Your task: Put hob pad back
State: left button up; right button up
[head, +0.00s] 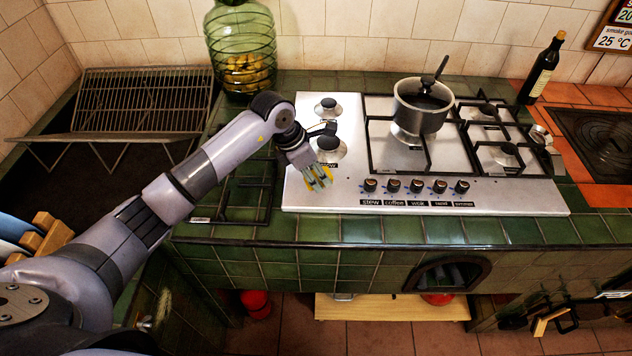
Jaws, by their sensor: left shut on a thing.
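The hob (345,196) is a steel plate set in the green counter. Its left burner (331,149) and the one behind it have no grate over them. A loose black metal grate (243,222), which looks like the hob pad, lies on the green tiles left of the hob, partly hidden by my left arm. My left gripper (319,179), with yellow fingertips, is low over the front left of the hob, right of the grate. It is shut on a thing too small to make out. My right gripper is not in view.
A pot (421,116) with a dark handle stands on the hob's middle grate. A large green glass jar (240,50) stands behind my left arm. A wire rack (140,103) is at the back left, a dark bottle (541,72) at the back right. The front counter strip is clear.

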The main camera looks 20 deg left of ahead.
aim_at(316, 194)
pick_arm(q)
notch_tip(316, 194, down, 4)
jog(key=shift+f+p, duration=0.25)
jog(key=shift+p, duration=0.15)
jog(key=shift+f, duration=0.1)
jog(key=o, duration=1.1)
